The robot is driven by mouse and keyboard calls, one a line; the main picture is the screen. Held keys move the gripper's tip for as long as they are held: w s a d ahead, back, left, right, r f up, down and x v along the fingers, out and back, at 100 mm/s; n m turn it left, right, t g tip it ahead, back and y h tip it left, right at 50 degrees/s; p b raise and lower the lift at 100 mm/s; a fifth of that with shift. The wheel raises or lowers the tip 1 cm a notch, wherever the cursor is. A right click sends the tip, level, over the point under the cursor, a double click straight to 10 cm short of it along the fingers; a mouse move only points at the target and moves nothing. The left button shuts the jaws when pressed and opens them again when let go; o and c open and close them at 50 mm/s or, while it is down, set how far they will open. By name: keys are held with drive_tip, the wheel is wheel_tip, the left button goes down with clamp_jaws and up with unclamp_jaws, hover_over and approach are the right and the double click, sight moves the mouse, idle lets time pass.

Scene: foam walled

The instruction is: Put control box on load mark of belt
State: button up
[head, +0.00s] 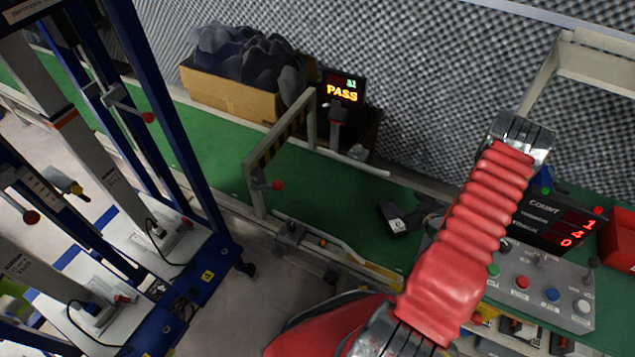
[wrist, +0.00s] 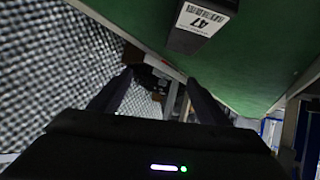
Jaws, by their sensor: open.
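A small black box with a white label (head: 393,218) lies on the green belt (head: 330,195), left of my arm; I take it for the control box. In the wrist view the dark box (wrist: 188,42) shows at the top, cut by the frame edge, its label reading 47 with a barcode. My gripper's two dark fingers (wrist: 158,82) are apart with nothing between them, and the box is beyond them, not touched. In the head view my red-sleeved arm hides most of the gripper. I cannot make out a load mark on the visible belt.
A grey button panel (head: 540,285) and a count display (head: 548,222) stand right of my arm. A striped gate (head: 280,135) spans the belt. Behind it are a cardboard box of dark foam (head: 225,90) and a PASS display (head: 342,90). A foam wall (head: 410,80) lines the back.

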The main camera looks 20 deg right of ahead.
drive_tip(key=w+a+r+g+h, duration=0.1)
drive_tip(key=w+r, duration=0.3)
drive_tip(key=r, duration=0.6)
drive_tip(key=w+a+r+g+h, duration=0.1)
drive_tip(key=w+r+g, duration=0.1)
drive_tip(key=w+r, duration=0.5)
drive_tip(key=s+a+r, duration=0.1)
drive_tip(key=a+r, duration=0.4)
drive_tip(key=r, duration=0.4)
drive_tip(key=s+a+r, duration=0.1)
drive_tip(key=a+r, duration=0.4)
drive_tip(key=r, duration=0.4)
drive_tip(key=s+a+r+g, duration=0.2)
drive_tip(key=s+a+r, duration=0.2)
drive_tip(key=a+r, duration=0.4)
drive_tip(key=s+a+r+y, duration=0.2)
drive_tip(key=s+a+r, duration=0.1)
drive_tip(key=s+a, duration=0.6)
drive_tip(key=s+a+r+g+y, duration=0.1)
drive_tip(key=s+a+r, duration=0.2)
drive_tip(key=s+a, duration=0.7)
drive_tip(key=shift+s+a+y, duration=0.25)
drive_tip(key=shift+a+y, duration=0.15)
drive_tip(key=shift+a, duration=0.6)
drive_tip(key=shift+c, duration=0.4)
